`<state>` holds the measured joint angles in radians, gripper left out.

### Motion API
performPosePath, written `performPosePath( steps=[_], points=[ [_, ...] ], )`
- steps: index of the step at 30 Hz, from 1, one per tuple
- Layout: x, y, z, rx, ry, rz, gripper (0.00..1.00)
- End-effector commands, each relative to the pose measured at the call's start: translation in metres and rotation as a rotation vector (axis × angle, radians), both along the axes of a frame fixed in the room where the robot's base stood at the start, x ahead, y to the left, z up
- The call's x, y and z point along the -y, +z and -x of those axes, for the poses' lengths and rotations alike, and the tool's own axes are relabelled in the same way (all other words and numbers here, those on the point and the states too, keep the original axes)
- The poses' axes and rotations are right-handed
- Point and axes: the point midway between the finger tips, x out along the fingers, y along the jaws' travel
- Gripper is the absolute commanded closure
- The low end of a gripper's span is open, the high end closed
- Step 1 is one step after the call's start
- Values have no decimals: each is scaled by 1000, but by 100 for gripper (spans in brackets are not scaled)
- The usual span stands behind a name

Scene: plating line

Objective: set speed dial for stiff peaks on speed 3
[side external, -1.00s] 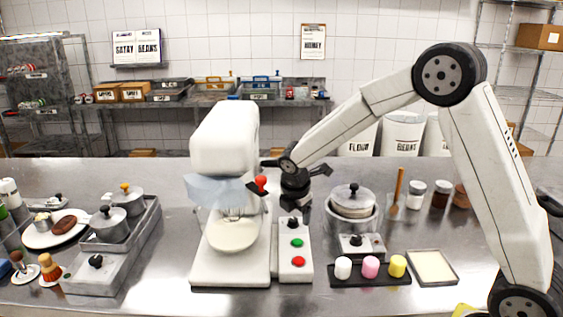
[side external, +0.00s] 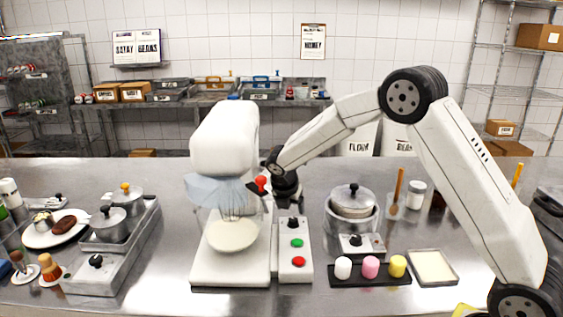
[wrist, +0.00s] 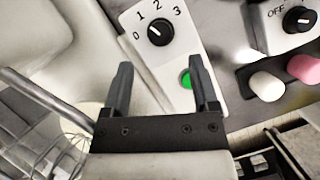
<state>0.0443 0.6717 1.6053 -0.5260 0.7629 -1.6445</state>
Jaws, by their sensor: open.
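The speed dial is a black knob on a pale control box, labelled 0, 1, 2, 3. It shows at the top of the wrist view (wrist: 160,32) and beside the mixer in the side view (side external: 293,223). A light mark shows on the knob, too small to read its setting surely. My gripper (wrist: 161,66) is open and empty, its fingers apart, with the dial beyond the tips. In the side view my gripper (side external: 287,202) hangs just above the control box, apart from the dial. The white stand mixer (side external: 226,140) has a whisk (side external: 232,206) above its bowl (side external: 233,238).
A green button (side external: 297,243) and red button (side external: 298,262) sit below the dial. A red-knobbed lever (side external: 261,183) on the mixer is close to my gripper. A pot (side external: 351,210), another dial box (side external: 361,245) and a black tray (side external: 345,281) of coloured cylinders stand right.

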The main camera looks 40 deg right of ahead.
Motion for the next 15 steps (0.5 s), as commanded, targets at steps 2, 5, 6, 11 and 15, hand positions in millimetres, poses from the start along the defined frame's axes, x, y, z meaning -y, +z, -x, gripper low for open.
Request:
performPosePath(
  steps=[2, 5, 6, 11, 15],
  points=[
    [4, -10, -1, -1, 0, -1, 24],
    [8, -21, -3, -2, -2, 0, 24],
    [10, -26, -3, -1, -3, -1, 24],
    [16, -41, -6, 0, -1, 0, 24],
    [19, -49, -8, 0, -1, 0, 24]
  ],
)
